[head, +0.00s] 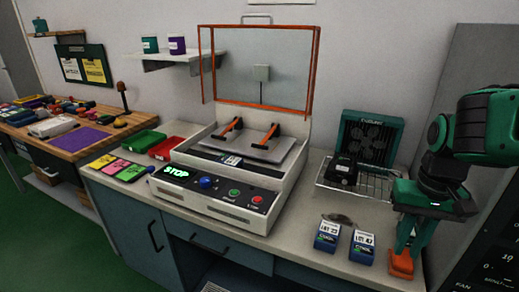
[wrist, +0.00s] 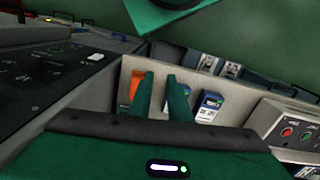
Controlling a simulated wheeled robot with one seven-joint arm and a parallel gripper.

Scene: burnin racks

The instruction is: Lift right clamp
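The right clamp (head: 267,137), orange with a dark part, sits on the grey plate (head: 265,151) of the white test machine (head: 219,190). It leans up and to the right. The similar left clamp (head: 231,129) is beside it. My gripper (head: 412,247) is far to the right of the machine, low over the bench's right end. Its two green fingers, also in the wrist view (wrist: 160,85), stand apart with nothing seen between them. An orange object (head: 401,265) is just below the fingers in the head view; the wrist view shows orange (wrist: 135,84) beside the left finger. I cannot make out the clamps there.
An orange-framed clear cover (head: 205,65) stands raised behind the clamps. Two blue-and-white units (head: 327,236) (head: 362,247) lie between machine and gripper. A wire rack (head: 372,184) and green fan unit (head: 372,134) stand behind. Red (head: 167,148) and green trays (head: 142,141) are left.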

